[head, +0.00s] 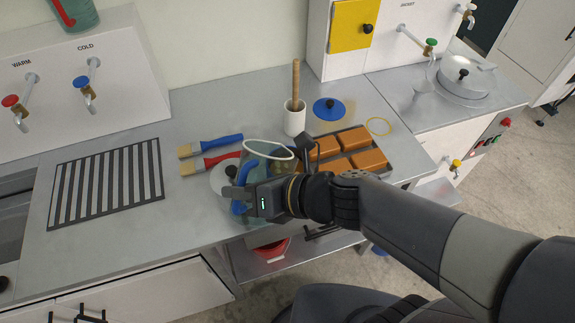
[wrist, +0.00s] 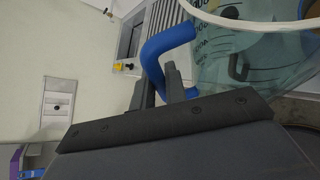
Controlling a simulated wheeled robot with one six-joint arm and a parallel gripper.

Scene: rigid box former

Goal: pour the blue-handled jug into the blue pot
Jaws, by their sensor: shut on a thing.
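The blue-handled jug (head: 285,174) is clear, with a white rim, and looks about upright over the counter. My gripper (head: 240,194) is shut on its blue handle (head: 262,150). In the wrist view my gripper (wrist: 165,90) closes on the blue handle (wrist: 166,47), with the jug's clear wall (wrist: 275,60) to the right. I cannot tell whether the jug touches the counter or what it holds. A flat round blue lid (head: 329,109) with a dark knob lies behind the jug. I cannot make out the blue pot for certain.
A pale pot with a dark-knobbed lid (head: 221,178) is partly hidden behind the jug. Two brushes (head: 210,146), a white crock (head: 295,119) and a tray of brown blocks (head: 383,177) stand close by. A striped grate (head: 107,184) lies left. A lidded pan (head: 465,78) stands far right.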

